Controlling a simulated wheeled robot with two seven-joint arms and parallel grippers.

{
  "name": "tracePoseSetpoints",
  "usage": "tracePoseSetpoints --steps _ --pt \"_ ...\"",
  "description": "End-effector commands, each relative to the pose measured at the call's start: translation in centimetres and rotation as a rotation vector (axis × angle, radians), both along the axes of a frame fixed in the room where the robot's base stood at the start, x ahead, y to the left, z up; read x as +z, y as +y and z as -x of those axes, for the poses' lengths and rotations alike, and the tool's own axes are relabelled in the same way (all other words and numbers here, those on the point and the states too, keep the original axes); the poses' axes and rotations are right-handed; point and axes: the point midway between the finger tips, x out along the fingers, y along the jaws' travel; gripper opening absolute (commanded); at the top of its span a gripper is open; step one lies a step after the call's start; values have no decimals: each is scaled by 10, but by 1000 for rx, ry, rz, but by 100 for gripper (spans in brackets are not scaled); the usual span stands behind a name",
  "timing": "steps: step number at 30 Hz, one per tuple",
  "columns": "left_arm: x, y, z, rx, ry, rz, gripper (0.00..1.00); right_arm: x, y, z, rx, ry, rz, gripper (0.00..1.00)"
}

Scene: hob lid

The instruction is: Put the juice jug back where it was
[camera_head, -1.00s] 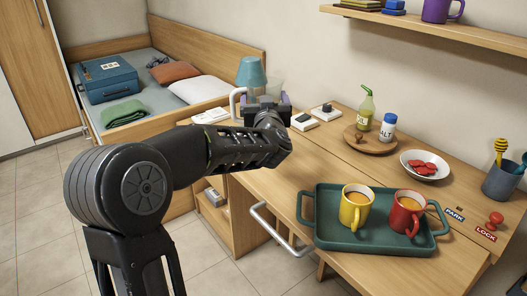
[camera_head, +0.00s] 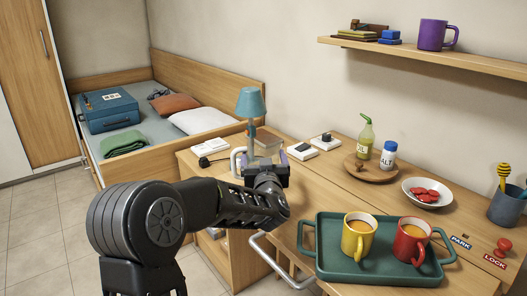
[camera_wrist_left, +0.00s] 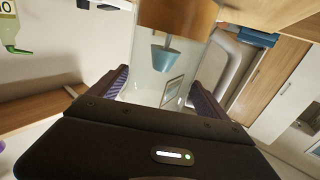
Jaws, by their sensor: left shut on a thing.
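The juice jug is a clear vessel with a pale loop handle (camera_head: 236,163). In the head view it is mostly hidden behind my left gripper (camera_head: 265,165), at the back left of the desk near the lamp. In the left wrist view the clear jug (camera_wrist_left: 160,75) stands between the purple-padded fingers (camera_wrist_left: 158,90), with orange juice (camera_wrist_left: 178,15) in its bottom end, since this view is upside down. My left gripper is shut on the jug. I cannot tell whether the jug's base touches the surface. My right gripper is out of view.
A green tray (camera_head: 340,268) with yellow and red mugs sits at the front right. A round board (camera_head: 370,172) holds a bottle and salt.

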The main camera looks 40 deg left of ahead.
Motion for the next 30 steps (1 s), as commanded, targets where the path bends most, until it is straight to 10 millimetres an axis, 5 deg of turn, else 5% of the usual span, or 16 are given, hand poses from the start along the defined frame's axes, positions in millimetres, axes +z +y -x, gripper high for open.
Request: tracePoseSetpoints --steps 7,8,9,12,23,30 --pt "1 0 0 1 -4 -2 15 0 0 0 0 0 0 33" --pt "-2 0 0 0 2 1 89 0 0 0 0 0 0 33" --pt "-2 0 0 0 2 1 93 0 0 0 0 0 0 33" --pt "-2 0 0 0 1 1 100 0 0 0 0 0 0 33" --pt "-6 1 1 2 0 0 100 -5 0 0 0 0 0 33" --pt "-2 -20 25 -1 0 0 100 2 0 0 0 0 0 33"
